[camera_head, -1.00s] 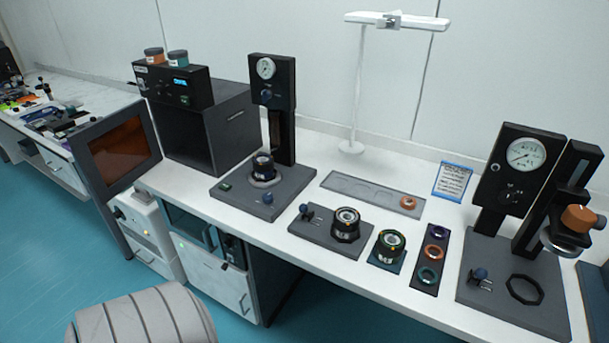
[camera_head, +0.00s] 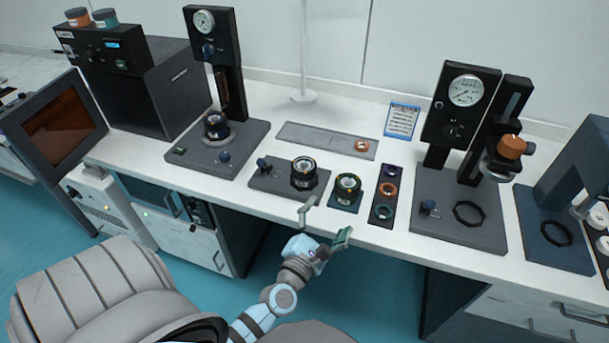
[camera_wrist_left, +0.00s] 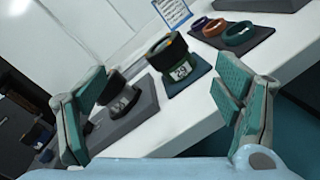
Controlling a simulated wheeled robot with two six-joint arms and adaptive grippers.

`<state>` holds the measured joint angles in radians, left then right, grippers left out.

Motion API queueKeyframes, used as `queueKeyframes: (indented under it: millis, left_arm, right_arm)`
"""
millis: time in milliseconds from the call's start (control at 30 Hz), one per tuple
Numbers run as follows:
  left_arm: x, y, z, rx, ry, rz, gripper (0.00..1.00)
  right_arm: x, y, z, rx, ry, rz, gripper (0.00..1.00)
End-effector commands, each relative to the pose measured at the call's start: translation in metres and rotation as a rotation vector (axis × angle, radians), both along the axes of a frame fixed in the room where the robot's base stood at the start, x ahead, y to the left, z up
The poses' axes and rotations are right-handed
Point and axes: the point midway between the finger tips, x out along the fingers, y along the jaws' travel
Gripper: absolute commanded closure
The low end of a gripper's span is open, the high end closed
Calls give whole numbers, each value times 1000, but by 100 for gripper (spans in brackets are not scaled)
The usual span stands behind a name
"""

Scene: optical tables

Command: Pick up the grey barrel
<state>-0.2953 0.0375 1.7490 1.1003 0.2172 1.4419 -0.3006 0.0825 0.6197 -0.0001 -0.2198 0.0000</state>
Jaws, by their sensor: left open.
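A dark grey-black barrel (camera_head: 304,172) stands upright on a dark grey fixture plate with a blue knob, in the middle of the bench; it looks the best match for the grey barrel. It also shows in the left wrist view (camera_wrist_left: 122,100), partly behind the left finger. A second barrel (camera_head: 347,187) with a green band and a number label (camera_wrist_left: 178,66) stands on a small teal mat to its right. A third dark barrel (camera_head: 216,126) sits on the press at left. My left gripper (camera_head: 325,224) is open and empty, in front of the bench edge, apart from the barrels.
A dark tray with coloured rings (camera_head: 388,194) lies right of the barrels. A gauge press (camera_head: 461,130) stands further right. A flat grey plate (camera_head: 320,141) with an orange ring lies behind. White bench surface is clear along the front edge.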

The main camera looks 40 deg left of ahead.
Motion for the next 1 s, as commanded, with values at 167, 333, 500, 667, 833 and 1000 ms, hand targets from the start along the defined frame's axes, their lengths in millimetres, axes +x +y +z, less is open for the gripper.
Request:
queueKeyframes:
  millis: [167, 333, 500, 667, 833, 1000]
  left_arm:
    - [-12, 68, -1, -526, -217, 340, 17]
    - [10, 96, -2, -604, -260, 396, 17]
    - [47, 120, -3, -602, -258, 395, 17]
    - [64, 131, -1, -602, -257, 395, 17]
    - [93, 146, 5, -600, -256, 395, 17]
    - [105, 154, 3, -600, -254, 394, 17]
  right_arm:
    - [1, 0, 2, 0, -1, 0, 100]
    - [1, 2, 7, 2, -2, -1, 100]
    - [1, 3, 7, 3, -1, -2, 100]
    - [1, 3, 7, 4, -1, -2, 100]
    - [1, 3, 8, 4, -1, -2, 100]
    - [1, 3, 5, 4, -1, -2, 100]
